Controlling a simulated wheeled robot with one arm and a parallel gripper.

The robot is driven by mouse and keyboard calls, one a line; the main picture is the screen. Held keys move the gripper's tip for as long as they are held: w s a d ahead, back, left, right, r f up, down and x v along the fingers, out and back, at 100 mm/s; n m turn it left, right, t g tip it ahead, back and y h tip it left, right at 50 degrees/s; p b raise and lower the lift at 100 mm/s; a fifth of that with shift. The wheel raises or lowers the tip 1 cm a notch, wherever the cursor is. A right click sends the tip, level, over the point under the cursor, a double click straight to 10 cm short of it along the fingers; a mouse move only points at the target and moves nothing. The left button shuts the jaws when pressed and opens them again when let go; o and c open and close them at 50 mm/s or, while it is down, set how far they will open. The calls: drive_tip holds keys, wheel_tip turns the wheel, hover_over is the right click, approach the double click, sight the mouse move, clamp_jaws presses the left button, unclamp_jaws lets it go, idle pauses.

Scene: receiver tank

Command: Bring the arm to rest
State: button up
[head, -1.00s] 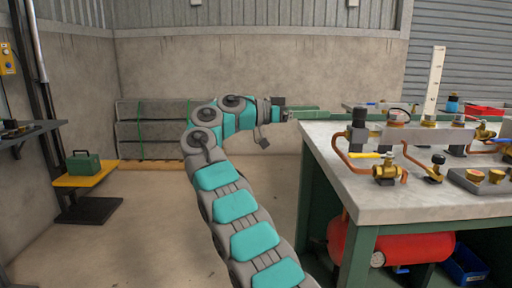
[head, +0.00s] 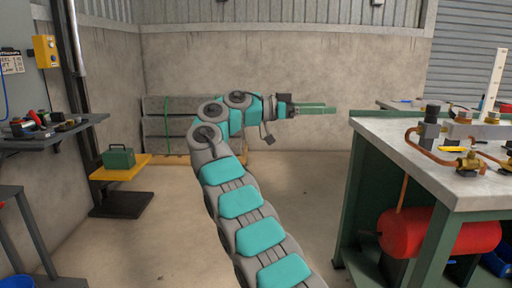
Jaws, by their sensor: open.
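My arm, grey with teal panels, rises from the bottom of the head view and bends to the right near the middle. My gripper (head: 316,108), with green fingers, points right at the arm's end. It is open, with nothing seen between the fingers. It is in free air, left of the workbench (head: 400,140) and apart from it in the picture. The gap between the fingers is hard to see from this side.
The workbench carries brass valves (head: 468,162) and copper pipe, with a red tank (head: 412,232) beneath. A green toolbox (head: 118,157) sits on a yellow-topped stand (head: 122,167) at left. A grey shelf (head: 62,132) holds tools. The floor between is clear.

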drive_tip(key=s+d+f+n+y, duration=0.2)
drive_tip(key=d+n, duration=0.3)
drive_tip(key=s+d+f+n+y, duration=0.2)
drive_tip(key=d+f+n, duration=0.15)
drive_tip(key=d, duration=0.25)
drive_tip(key=s+d+f+n+g+y, duration=0.1)
drive_tip(key=s+d+f+n+y, duration=0.25)
drive_tip(key=s+f, duration=0.8)
drive_tip(key=s+a+f+n+g+y, duration=0.1)
drive_tip(key=s+a+f+y, duration=0.2)
drive_tip(key=s, duration=0.8)
drive_tip(key=s+a+f+n+g+y, duration=0.1)
drive_tip(key=s+a+f+y, duration=0.3)
drive_tip(key=s+a+f, duration=0.3)
drive_tip(key=s+a+f+n+g+y, duration=0.1)
drive_tip(key=s+a+f+n+y, duration=0.1)
drive_tip(key=s+a+f, duration=0.3)
drive_tip(key=s+f+y, duration=0.1)
drive_tip(key=s+f, duration=0.3)
drive_tip(key=s, duration=0.7)
drive_tip(key=shift+s+a, duration=0.15)
drive_tip(key=shift+a, duration=0.15)
drive_tip(key=shift+c, duration=0.3)
